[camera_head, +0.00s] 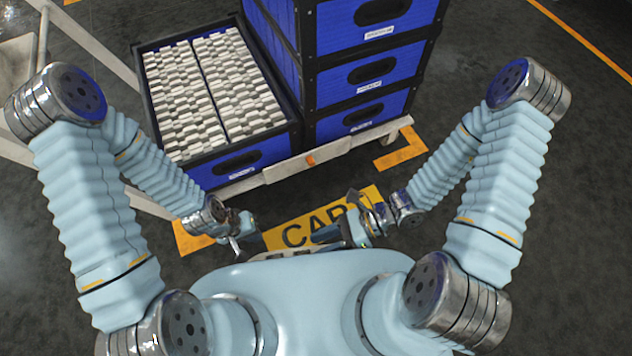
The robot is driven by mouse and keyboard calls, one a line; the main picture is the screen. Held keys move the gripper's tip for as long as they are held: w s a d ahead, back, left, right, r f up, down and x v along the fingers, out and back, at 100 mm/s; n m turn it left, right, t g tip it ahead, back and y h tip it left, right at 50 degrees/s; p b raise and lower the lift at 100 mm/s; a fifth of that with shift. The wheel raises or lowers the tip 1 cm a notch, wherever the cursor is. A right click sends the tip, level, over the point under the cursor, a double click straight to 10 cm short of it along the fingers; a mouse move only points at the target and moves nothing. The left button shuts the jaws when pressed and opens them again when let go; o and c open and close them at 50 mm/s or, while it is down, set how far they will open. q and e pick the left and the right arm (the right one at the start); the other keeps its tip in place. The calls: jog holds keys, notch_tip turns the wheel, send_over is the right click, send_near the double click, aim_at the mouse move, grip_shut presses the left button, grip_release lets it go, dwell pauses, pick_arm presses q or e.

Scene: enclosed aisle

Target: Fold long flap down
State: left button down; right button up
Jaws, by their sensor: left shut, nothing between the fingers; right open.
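No long flap is clearly visible. An open blue crate with black rims (232,166) stands on a cart to the left of centre, filled with rows of pale parts (215,90). My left gripper (240,243) is shut and empty, low in front of my body and nearer to me than the crate. My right gripper (352,222) is open with nothing between its fingers, low in front of my body to the right. Both grippers are over the floor, apart from the crates. Their fingertips are small and partly hidden by my own body.
A stack of closed blue crates (368,72) stands right of the open crate on the same grey cart (290,168). An orange floor sign (300,232) with black letters lies between my grippers. The dark floor to the right (580,180) is clear.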

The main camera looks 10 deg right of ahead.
jog(key=w+m+t+y, duration=0.2)
jog(key=w+m+t, duration=0.3)
jog(key=m, duration=0.2)
jog(key=m+t+h+b, duration=0.3)
jog(key=m+t+h, duration=0.3)
jog(key=m+t, duration=0.45)
send_near(313, 164)
jog(key=shift+m+g, duration=0.45)
jog(key=shift+m, duration=0.1)
jog(key=b+x, duration=0.2)
jog(key=x, duration=0.5)
jog(key=shift+w+r, duration=0.15)
jog(key=shift+w, duration=0.15)
pick_arm(q)
notch_tip(313, 164, down, 6)
jog(key=shift+w+f, duration=0.15)
jog(key=shift+f, duration=0.1)
pick_arm(e)
jog(key=shift+w+a, duration=0.45)
jog(key=shift+w, duration=0.1)
grip_shut()
